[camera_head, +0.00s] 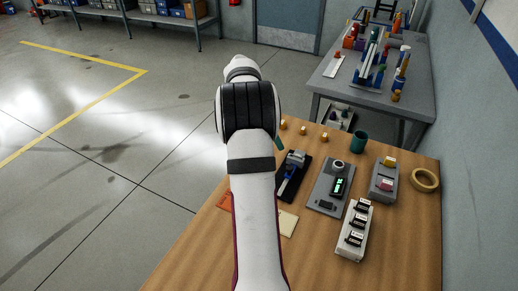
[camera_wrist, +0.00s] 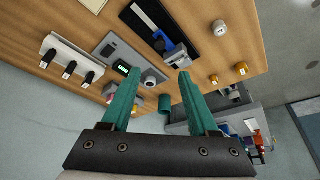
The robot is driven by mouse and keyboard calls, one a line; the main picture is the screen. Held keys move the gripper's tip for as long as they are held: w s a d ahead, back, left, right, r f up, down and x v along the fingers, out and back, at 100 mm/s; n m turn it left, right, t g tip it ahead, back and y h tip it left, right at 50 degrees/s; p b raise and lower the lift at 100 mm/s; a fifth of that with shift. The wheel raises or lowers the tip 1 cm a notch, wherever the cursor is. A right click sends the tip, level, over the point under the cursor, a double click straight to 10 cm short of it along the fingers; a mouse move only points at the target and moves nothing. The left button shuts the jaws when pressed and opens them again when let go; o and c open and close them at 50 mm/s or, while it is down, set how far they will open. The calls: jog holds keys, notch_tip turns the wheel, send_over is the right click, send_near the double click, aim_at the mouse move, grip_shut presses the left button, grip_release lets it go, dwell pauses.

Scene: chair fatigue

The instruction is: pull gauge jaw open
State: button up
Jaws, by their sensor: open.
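The likely gauge is a black base (camera_head: 283,196) with a blue slider (camera_head: 290,181) and a grey block at its far end, just right of my arm in the head view. In the wrist view its black base (camera_wrist: 192,28) lies at the top, with a pale bar and a blue and grey block (camera_wrist: 175,52). I cannot tell how far its jaw is open. My gripper (camera_wrist: 159,74) has two teal fingers spread apart, with nothing held between them. The block appears just beyond the right fingertip, apparently apart from it. In the head view my arm hides most of the gripper.
A grey display unit (camera_head: 331,186), a white switch strip (camera_head: 354,231), a button box (camera_head: 384,181), a tape roll (camera_head: 425,180) and a teal cup (camera_head: 359,141) stand to the right on the wooden table (camera_head: 405,250). Small brass weights (camera_head: 303,130) stand at the far edge.

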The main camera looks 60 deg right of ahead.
aim_at(289, 167)
jog(key=x, duration=1.4)
jog(key=shift+f, duration=0.4)
grip_shut()
jog(key=shift+a, duration=0.1)
